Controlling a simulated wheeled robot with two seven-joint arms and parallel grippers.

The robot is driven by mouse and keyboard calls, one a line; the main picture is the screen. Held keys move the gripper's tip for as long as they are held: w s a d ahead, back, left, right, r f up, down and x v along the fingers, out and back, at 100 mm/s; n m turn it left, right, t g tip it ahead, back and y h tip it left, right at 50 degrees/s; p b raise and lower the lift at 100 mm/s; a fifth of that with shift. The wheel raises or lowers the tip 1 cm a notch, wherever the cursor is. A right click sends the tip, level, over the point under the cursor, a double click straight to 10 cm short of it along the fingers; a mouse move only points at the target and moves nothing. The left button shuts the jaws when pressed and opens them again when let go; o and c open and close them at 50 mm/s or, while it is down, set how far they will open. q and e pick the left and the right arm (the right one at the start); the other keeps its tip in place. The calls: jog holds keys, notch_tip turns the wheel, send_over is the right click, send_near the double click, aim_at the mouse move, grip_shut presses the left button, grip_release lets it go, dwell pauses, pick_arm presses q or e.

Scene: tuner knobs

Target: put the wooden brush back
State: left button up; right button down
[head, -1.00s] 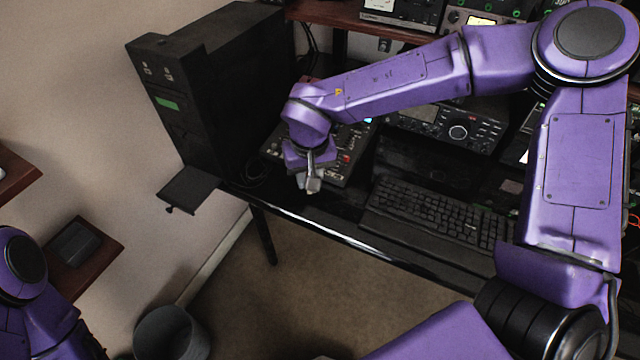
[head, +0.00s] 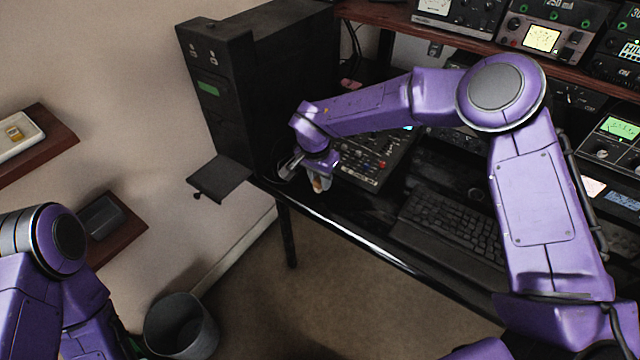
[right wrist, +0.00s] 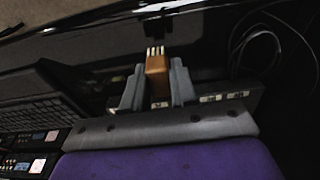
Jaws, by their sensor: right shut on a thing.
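The wooden brush (right wrist: 158,74) is a small brown block with pale bristles in the right wrist view. It sits between the two grey fingers of my right gripper (right wrist: 157,87), which is shut on it, with the bristles pointing away from the wrist. In the head view my right gripper (head: 318,182) is above the front left of the black desk (head: 345,222), beside the black tower. Only a small brownish bit of the brush (head: 318,185) shows there. My left arm comes in at the lower left of the head view, but its gripper is out of view.
A black tower (head: 265,85) with a small ledge (head: 219,177) stands left of the gripper. A control panel (head: 375,160) and a keyboard (head: 450,224) lie to the right. Wall shelves hold a white tray (head: 22,142) and a dark box (head: 101,216). A bin (head: 180,325) stands below.

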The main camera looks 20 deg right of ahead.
aim_at(320, 187)
jog(key=shift+w+d+f, duration=0.1)
jog(key=shift+w+f, duration=0.15)
jog(key=shift+f, duration=0.1)
jog(key=shift+w+f, duration=0.1)
jog(key=shift+f, duration=1.55)
jog(key=shift+f, duration=0.1)
jog(key=c, duration=0.9)
grip_release()
jog(key=r, duration=0.4)
jog(key=a+r, duration=0.1)
jog(key=r, duration=0.3)
jog(key=s+r, duration=0.1)
jog(key=r, duration=0.3)
jog(key=shift+a+r, duration=0.1)
jog(key=shift+a, duration=0.1)
